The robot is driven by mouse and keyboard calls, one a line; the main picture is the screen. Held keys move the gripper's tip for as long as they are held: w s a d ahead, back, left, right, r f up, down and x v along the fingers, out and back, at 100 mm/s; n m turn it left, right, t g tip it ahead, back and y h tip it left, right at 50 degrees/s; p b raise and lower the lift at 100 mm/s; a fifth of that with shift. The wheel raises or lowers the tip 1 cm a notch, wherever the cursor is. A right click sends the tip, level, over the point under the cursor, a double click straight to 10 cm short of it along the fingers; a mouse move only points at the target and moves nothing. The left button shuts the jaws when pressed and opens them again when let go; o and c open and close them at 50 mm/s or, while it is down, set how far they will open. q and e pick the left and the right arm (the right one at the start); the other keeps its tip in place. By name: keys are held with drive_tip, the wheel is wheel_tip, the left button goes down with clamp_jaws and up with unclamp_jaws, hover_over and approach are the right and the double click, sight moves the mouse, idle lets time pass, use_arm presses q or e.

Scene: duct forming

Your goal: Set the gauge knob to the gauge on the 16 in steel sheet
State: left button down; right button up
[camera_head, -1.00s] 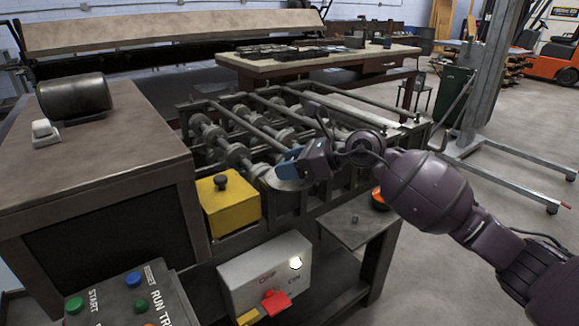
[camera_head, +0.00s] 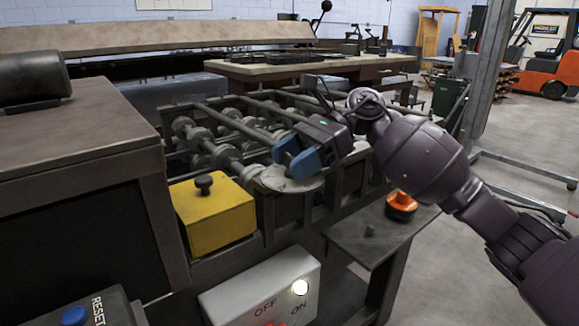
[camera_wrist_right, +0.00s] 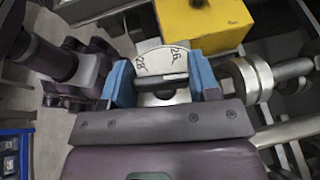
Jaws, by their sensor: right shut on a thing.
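The gauge dial is a pale round plate (camera_head: 285,180) at the front edge of the roller machine; in the right wrist view its face (camera_wrist_right: 163,58) shows the marks 28 and 26. My right gripper (camera_head: 297,160) reaches in from the right over the dial, with its blue fingers down at it. In the wrist view the blue fingers (camera_wrist_right: 160,84) stand on both sides of the grey gauge knob (camera_wrist_right: 162,82), shut on it. The knob's pointer is hard to make out. My left gripper is out of view. I cannot make out a 16 in steel sheet.
A yellow box (camera_head: 213,215) with a black knob sits left of the dial. Below is a white OFF/ON switch box (camera_head: 250,295). An orange item (camera_head: 401,205) rests on a low shelf (camera_head: 365,240). Rollers (camera_head: 215,145) lie behind the dial.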

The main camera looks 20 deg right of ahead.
drive_tip(key=shift+f+n+g+h+b, duration=0.15)
drive_tip(key=shift+n+g+h+b, duration=0.25)
drive_tip(key=shift+n+g, duration=0.35)
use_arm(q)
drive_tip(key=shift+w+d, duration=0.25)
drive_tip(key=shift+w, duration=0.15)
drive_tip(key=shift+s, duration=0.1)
use_arm(e)
drive_tip(key=o, duration=0.9)
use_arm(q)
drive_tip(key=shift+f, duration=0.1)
use_arm(e)
drive_tip(key=shift+d+r, duration=0.1)
drive_tip(key=shift+r, duration=0.1)
drive_tip(key=v, duration=1)
drive_tip(key=shift+w+d, duration=0.25)
drive_tip(key=shift+w, duration=0.05)
